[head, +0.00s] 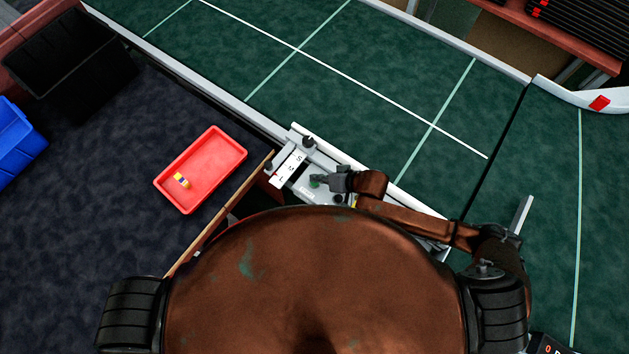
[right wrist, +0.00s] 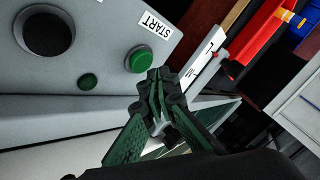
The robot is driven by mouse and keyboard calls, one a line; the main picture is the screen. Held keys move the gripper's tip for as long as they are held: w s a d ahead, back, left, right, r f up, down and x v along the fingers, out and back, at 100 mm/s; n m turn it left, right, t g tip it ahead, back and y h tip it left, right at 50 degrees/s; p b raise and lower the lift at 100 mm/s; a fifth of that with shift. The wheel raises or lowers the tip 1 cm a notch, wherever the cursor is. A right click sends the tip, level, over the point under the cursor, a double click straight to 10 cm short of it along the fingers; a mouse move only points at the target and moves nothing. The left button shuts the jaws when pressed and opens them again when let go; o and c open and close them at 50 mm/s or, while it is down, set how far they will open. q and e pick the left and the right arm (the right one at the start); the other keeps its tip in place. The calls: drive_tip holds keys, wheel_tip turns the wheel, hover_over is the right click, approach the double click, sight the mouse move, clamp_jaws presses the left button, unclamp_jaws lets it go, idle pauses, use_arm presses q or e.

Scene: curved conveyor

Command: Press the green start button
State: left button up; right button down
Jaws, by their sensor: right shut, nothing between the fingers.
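The green start button (right wrist: 139,60) is round and sits on a grey control panel (right wrist: 110,28) beside a white START label (right wrist: 155,24). A smaller green round part (right wrist: 87,81) is lower left of it. In the head view the panel (head: 305,193) stands at the conveyor's edge. My right gripper (head: 317,180) is over the panel by the button, its fingers shut and empty. In the right wrist view its fingertips (right wrist: 155,77) are just below and right of the button; I cannot tell whether they touch it. My left gripper is not in view.
The green conveyor (head: 400,90) with white lines runs behind the panel. A black crate (head: 75,70) and a blue bin (head: 18,140) are at far left.

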drive_tip(key=shift+f, duration=0.15)
idle(0.7)
drive_tip(key=shift+f, duration=0.25)
drive_tip(key=shift+f, duration=0.5)
idle(0.8)
drive_tip(key=shift+r+p, duration=0.9)
drive_tip(key=shift+p, duration=0.4)
wheel_tip(320, 180, up, 5)
drive_tip(key=p, duration=0.5)
drive_tip(key=shift+p, duration=0.35)
